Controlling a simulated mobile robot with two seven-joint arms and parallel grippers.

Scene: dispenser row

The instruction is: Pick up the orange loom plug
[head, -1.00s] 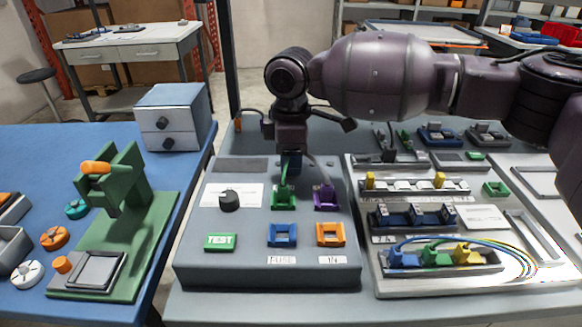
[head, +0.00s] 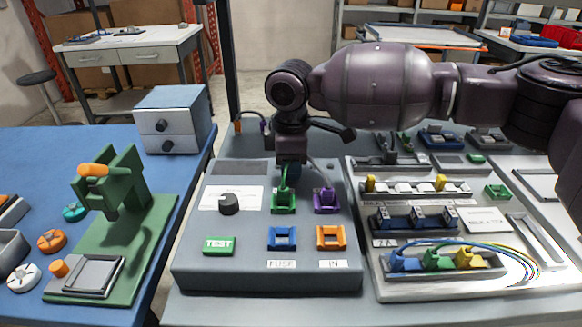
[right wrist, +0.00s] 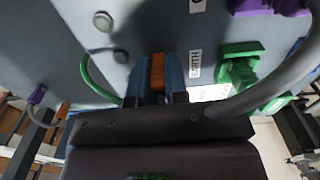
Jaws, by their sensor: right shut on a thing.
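My right gripper (head: 291,171) hangs over the back of the grey test box (head: 230,268) in the head view, behind the green socket (head: 284,201) and the purple socket (head: 326,201). In the right wrist view its two blue fingers (right wrist: 157,68) are shut on an orange piece, which looks like the orange loom plug (right wrist: 157,80). In the head view this plug is hidden by the gripper. Whether it is clear of the surface cannot be told. My left gripper is not in view.
The box also has a blue socket (head: 282,238), an orange socket (head: 331,237) and a black knob (head: 229,204). A tray (head: 440,288) with blue, green and yellow plugs stands at right. A green press (head: 117,185) stands on the blue table at left.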

